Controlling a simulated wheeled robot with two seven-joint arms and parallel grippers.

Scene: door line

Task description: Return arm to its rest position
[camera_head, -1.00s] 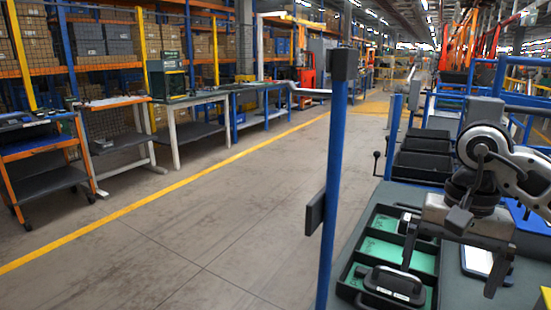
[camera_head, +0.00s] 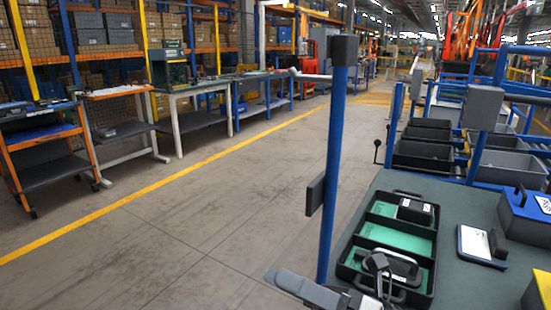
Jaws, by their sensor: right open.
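My right gripper (camera_head: 328,293) shows only in part at the bottom edge, left of the black tray, as grey and dark pieces. Most of it and its arm are cut off by the frame. It is open, and I see nothing held in it. The black tray (camera_head: 348,253) lies on the grey-green bench top (camera_head: 462,287), with green compartments (camera_head: 394,237). A black device with a handle (camera_head: 398,266) lies in its front part, and a smaller black device (camera_head: 416,210) sits at the back right. My left gripper is out of view.
A blue post (camera_head: 335,150) with a dark plate stands left of the bench. A white-faced tablet (camera_head: 475,243) and a blue-grey box (camera_head: 527,217) lie to the right. Grey bins (camera_head: 428,155) stand behind. The aisle floor (camera_head: 200,240) is clear.

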